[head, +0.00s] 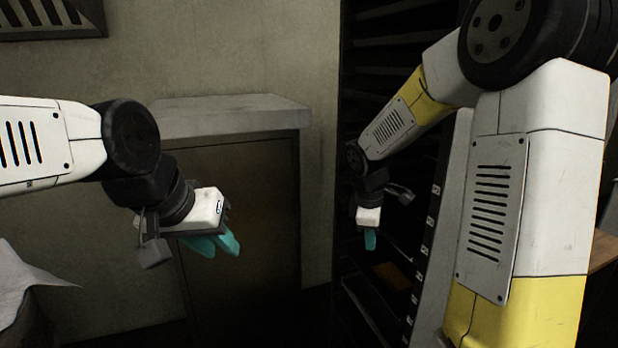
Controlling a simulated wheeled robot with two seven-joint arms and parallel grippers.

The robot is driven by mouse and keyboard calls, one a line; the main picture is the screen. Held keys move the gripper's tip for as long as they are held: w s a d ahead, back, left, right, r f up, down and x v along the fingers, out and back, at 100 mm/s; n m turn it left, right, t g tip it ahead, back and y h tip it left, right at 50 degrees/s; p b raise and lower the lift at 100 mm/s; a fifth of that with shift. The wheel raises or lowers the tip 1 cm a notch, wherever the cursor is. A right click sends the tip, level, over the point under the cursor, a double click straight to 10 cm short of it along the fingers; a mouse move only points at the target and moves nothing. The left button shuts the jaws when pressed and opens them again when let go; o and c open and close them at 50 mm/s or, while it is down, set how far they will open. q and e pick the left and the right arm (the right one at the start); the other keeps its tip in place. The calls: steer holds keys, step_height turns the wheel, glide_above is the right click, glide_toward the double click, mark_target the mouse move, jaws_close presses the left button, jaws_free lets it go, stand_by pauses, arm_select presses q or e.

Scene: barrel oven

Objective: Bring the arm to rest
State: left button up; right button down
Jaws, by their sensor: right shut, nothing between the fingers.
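My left gripper (217,243) comes in from the left and hangs in front of the dark cabinet. Its teal fingers point down and to the right, and no object shows at them. Their gap is hard to make out from this side. My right arm (500,190) is white and yellow, raised at the right and bent so its forearm reaches away. My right gripper (370,240) points down beside the dark rack, shut and empty. Both grippers are apart from the furniture as far as I can see.
A cabinet (240,200) with a pale stone top (230,115) stands against the wall. A tall dark slotted rack (385,60) stands behind my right gripper. A pale sheet or cloth (25,285) lies at the lower left. A brown surface (603,250) shows at the right edge.

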steer(key=s+a+r+m+t+y, duration=0.1)
steer(key=s+r+m+y, duration=0.1)
steer(key=s+r+m, duration=0.4)
steer(key=s+r+m+t+y, duration=0.1)
steer(key=s+r+m, duration=0.6)
steer(key=s, duration=0.7)
steer(key=shift+s+a+m+t+y, duration=0.25)
steer(key=shift+a+m+t+y, duration=0.2)
steer(key=shift+t, duration=0.35)
steer(key=shift+d, duration=0.1)
